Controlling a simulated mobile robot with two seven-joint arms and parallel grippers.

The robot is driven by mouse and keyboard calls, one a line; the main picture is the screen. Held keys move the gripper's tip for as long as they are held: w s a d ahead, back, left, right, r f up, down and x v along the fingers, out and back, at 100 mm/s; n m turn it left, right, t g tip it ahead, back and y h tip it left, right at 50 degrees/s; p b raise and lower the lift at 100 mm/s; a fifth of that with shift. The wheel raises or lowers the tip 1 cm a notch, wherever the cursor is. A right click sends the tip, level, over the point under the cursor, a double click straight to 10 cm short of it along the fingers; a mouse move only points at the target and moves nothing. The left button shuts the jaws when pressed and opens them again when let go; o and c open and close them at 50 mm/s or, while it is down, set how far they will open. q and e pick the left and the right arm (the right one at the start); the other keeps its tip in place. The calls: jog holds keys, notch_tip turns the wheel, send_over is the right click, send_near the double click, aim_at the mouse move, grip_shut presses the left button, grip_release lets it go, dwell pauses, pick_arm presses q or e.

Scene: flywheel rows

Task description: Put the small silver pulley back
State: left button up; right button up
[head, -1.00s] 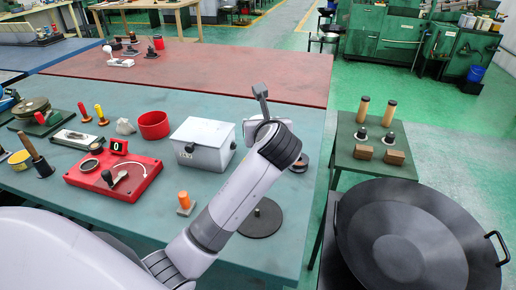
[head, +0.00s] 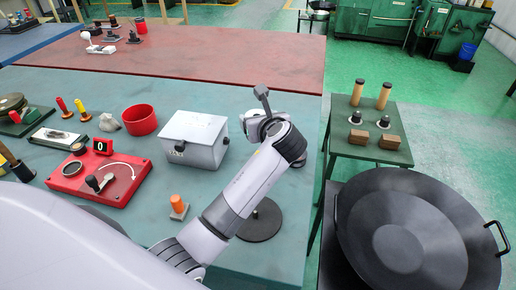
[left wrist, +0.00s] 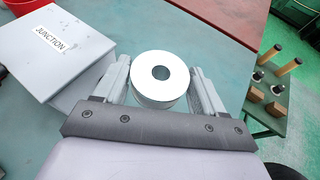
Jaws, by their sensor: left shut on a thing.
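The small silver pulley (left wrist: 146,92), a pale disc with a centre hole, sits between the two fingers of my left gripper (left wrist: 160,84) in the left wrist view. The fingers are shut on its sides. In the head view my left gripper (head: 262,113) is above the right part of the teal table, right of the grey box. The wrist partly hides the pulley there. A dark round base with a short spindle (head: 259,222) stands near the table's right edge, partly behind my arm. My right gripper is not in view.
The grey box (head: 195,138) marked JUNCTION is close left of my left gripper. A red panel (head: 120,190) and orange-topped piece (head: 177,204) are further left. A green stand (head: 345,149) with wooden-handled posts and blocks, and a large black pan (head: 400,230), are right.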

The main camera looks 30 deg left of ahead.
pick_arm(q)
notch_tip(320, 180, down, 10)
jog(key=shift+f+b, duration=0.1)
jog(key=shift+b, duration=0.5)
jog(key=shift+f, duration=0.15)
jog(key=o, duration=1.3)
jog(key=shift+c, duration=0.2)
jog(key=shift+r, duration=0.2)
